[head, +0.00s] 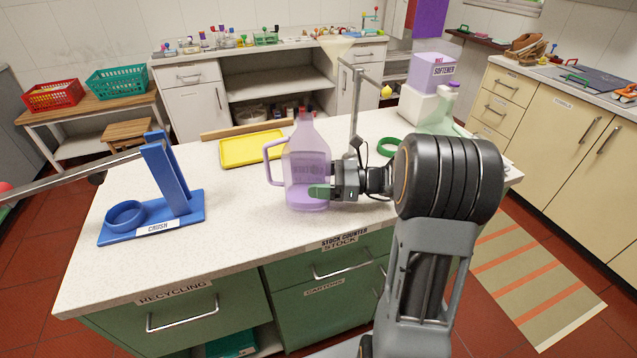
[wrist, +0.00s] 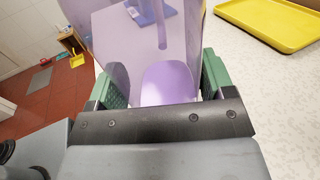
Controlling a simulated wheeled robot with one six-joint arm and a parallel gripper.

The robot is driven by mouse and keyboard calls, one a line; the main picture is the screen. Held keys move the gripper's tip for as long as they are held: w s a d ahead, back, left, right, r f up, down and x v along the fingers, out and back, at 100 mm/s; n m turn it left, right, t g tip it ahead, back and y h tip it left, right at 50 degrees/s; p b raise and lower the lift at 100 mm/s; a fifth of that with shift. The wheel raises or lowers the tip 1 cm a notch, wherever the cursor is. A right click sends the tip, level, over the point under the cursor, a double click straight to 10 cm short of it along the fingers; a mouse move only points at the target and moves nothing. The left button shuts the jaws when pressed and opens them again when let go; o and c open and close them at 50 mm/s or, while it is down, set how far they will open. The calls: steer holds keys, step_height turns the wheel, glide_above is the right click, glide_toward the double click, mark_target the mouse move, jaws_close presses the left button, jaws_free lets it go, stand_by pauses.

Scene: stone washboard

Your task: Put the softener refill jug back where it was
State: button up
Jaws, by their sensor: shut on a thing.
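The softener refill jug (head: 305,165) is a translucent purple jug with a side handle on its left, upright over the middle of the counter. Its base is at or just above the counter top; I cannot tell which. My gripper (head: 322,192) is shut on its lower body from the right. In the wrist view the jug (wrist: 150,45) fills the space between my green fingertips (wrist: 160,82), with darker purple low inside. A purple bin labelled SOFTENER (head: 432,74) stands on a white block (head: 417,106) at the counter's back right.
A blue crusher (head: 165,190) stands left on the counter (head: 240,240). A yellow tray (head: 252,148) lies behind the jug. A metal stand (head: 357,105), a green ring (head: 389,146) and a pale green jug (head: 440,112) are to the right.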

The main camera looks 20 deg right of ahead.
steer(key=shift+f, duration=0.35)
steer(key=shift+f, duration=0.15)
steer(key=o, duration=1.5)
steer(key=v, duration=1.2)
